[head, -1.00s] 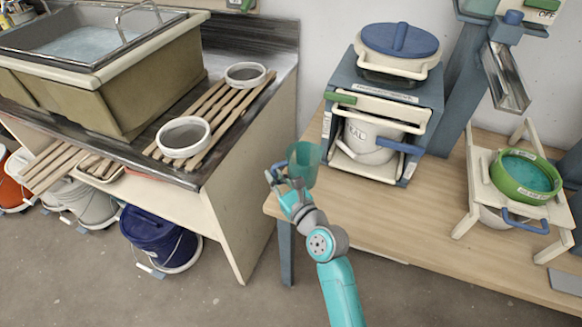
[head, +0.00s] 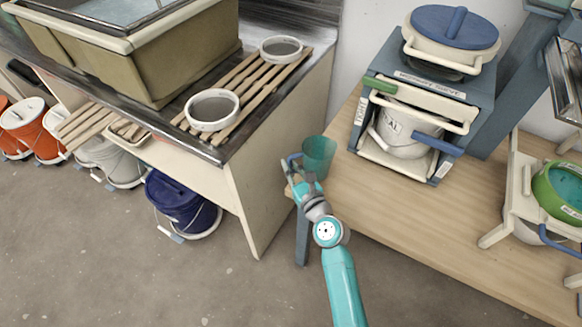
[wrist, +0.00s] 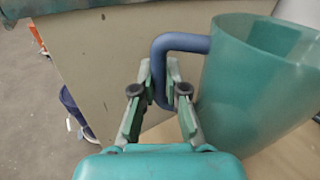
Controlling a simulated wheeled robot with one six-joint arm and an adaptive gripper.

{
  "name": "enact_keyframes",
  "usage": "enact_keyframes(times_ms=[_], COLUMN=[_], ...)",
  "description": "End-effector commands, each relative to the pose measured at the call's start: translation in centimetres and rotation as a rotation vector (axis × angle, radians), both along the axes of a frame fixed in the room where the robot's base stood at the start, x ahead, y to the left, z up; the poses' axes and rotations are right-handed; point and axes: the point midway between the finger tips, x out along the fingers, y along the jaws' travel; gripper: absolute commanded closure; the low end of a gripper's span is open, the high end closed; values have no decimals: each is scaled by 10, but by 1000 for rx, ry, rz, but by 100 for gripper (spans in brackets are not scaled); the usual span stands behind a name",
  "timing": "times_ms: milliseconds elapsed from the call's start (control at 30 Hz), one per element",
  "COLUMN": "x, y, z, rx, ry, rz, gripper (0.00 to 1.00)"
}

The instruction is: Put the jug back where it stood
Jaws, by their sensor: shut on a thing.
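The jug is a translucent teal cup with a blue handle. In the head view the jug (head: 319,157) is at the left end of the wooden table, by the gap to the sink cabinet. In the wrist view the jug (wrist: 262,80) is upright at the right. My gripper (head: 292,171) is to the left of the jug, and in the wrist view my gripper (wrist: 159,95) is shut on the blue handle (wrist: 160,68). The jug's base is hidden, so I cannot tell whether it touches the table.
The wooden table (head: 375,200) has bare room at its front left. A grey-blue sieve machine (head: 440,85) stands behind, with a green bowl (head: 560,190) on a stand at right. The slatted rack (head: 245,95) holds two white-rimmed sieves. Buckets, including a navy one (head: 180,205), stand under the sink.

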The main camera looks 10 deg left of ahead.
Motion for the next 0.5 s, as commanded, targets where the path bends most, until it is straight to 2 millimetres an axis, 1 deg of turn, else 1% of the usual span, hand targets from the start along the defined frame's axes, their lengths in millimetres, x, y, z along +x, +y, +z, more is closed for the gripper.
enact_keyframes(times_ms=[100,500], x=[0,0], y=[0,0], z=[-7,-11], rx=[-1,0], ry=[1,0], rz=[-1,-1], gripper=[100,100])
